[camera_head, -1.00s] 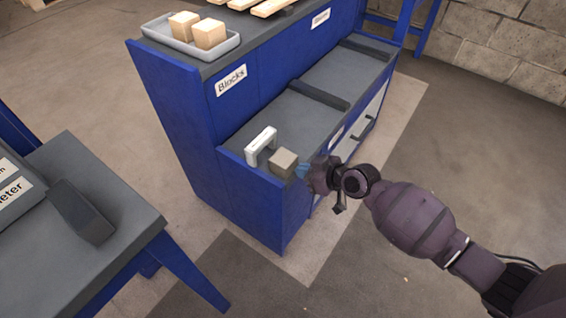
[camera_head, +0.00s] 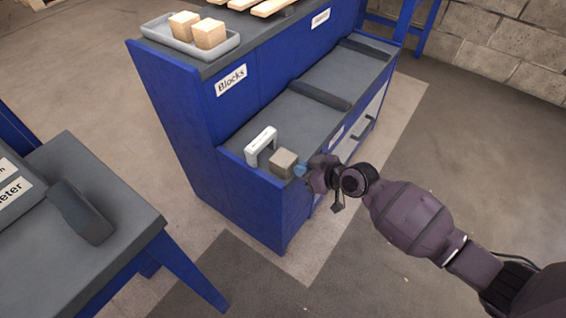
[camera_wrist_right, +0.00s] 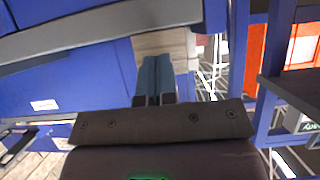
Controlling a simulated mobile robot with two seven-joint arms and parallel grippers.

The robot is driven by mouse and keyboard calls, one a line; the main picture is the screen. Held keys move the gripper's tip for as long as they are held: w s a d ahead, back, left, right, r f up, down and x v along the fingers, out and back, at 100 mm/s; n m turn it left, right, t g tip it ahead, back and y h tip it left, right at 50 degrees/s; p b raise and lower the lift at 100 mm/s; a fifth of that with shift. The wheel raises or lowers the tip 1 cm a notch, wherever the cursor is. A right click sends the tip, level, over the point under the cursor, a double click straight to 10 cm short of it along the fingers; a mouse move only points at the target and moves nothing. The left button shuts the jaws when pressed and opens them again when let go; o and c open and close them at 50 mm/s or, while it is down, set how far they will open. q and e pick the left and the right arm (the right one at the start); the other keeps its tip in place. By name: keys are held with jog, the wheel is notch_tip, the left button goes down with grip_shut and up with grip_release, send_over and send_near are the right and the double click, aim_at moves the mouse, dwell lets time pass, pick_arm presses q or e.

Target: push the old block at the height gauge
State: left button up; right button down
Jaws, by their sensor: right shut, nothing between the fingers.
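The old block (camera_head: 283,163) is a greyish-brown wooden cube on the lower grey shelf of the blue bench, near its front left corner. The height gauge (camera_head: 262,146) is a small white arch standing just behind and left of the block. My right gripper (camera_head: 301,170) is shut and empty, its blue fingertips at the block's right side. In the right wrist view the shut blue fingers (camera_wrist_right: 155,76) point at the wooden block (camera_wrist_right: 160,44), which they partly cover; whether they touch it I cannot tell. My left gripper is not in view.
A grey tray (camera_head: 233,48) with two pale blocks stands on the bench's upper level, above the "Blocks" label (camera_head: 231,80). A dark divider (camera_head: 320,95) crosses the lower shelf. A separate table (camera_head: 130,215) stands at the left. The shelf between gauge and divider is clear.

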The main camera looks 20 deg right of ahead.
pick_arm(q)
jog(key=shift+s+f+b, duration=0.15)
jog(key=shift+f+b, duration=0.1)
jog(key=shift+b, duration=0.05)
pick_arm(e)
jog(key=shift+w+a, duration=0.85)
jog(key=shift+w, duration=0.25)
jog(key=shift+w+a, duration=0.85)
jog(key=shift+w, duration=0.2)
jog(key=shift+d, duration=0.1)
dwell(0.4)
pick_arm(q)
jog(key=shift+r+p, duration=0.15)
jog(key=shift+p, duration=0.15)
pick_arm(e)
jog(key=shift+s+d, duration=0.9)
jog(key=shift+s, duration=0.3)
jog(key=shift+s+d, duration=0.85)
jog(key=shift+s, duration=0.3)
jog(key=p, duration=0.6)
send_near(291, 162)
jog(key=shift+r, duration=2.3)
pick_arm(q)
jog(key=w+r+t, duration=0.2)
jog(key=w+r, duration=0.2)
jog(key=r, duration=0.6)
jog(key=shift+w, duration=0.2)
pick_arm(e)
jog(key=shift+w+a, duration=0.15)
